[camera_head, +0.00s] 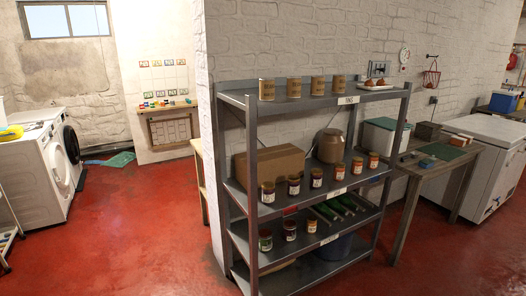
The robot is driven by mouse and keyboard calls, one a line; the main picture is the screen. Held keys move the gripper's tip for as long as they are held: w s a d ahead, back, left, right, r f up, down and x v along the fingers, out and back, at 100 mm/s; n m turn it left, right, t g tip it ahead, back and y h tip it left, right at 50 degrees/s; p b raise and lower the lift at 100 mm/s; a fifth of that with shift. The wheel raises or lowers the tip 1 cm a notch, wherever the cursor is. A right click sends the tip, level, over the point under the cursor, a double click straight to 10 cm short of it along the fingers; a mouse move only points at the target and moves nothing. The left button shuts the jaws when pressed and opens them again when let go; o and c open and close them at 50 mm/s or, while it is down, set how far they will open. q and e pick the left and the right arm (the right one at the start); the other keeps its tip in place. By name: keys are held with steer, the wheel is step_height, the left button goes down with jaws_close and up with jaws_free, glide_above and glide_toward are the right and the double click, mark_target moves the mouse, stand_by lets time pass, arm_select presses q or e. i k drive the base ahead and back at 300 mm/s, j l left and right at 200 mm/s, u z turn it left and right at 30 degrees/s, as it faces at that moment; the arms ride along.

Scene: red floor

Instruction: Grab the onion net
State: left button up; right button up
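A small red net-like or wire-like holder (431,76) hangs from a hook on the white brick wall, right of the clock. Small brown-orange round items (377,84) lie at the right end of the metal shelf's top board; they may be onions, but they are too small to tell. Neither my left nor my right gripper is in view.
The grey metal shelf (250,148) holds tins, jars, a cardboard box (270,165), bottles and a brown pot (331,146). A wooden table (412,174) and white chest freezer (497,150) stand right. White washers (40,165) stand left. Red floor (130,235) is open at front left.

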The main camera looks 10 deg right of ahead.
mark_target(430, 85)
steer(key=i+l+z, duration=0.15)
steer(key=l+z, duration=0.25)
steer(key=i+l+z, duration=0.35)
steer(key=l, duration=0.15)
steer(key=i+l+z, duration=0.15)
steer(key=l+z, duration=0.25)
steer(key=i+l+z, duration=0.65)
steer(key=i+z, duration=0.15)
steer(key=i, duration=0.25)
steer(key=i+z, duration=0.35)
steer(key=i, duration=1.8)
steer(key=i+l+u, duration=0.1)
steer(key=i, duration=0.65)
steer(key=i+l+u, duration=0.15)
steer(key=i, duration=0.6)
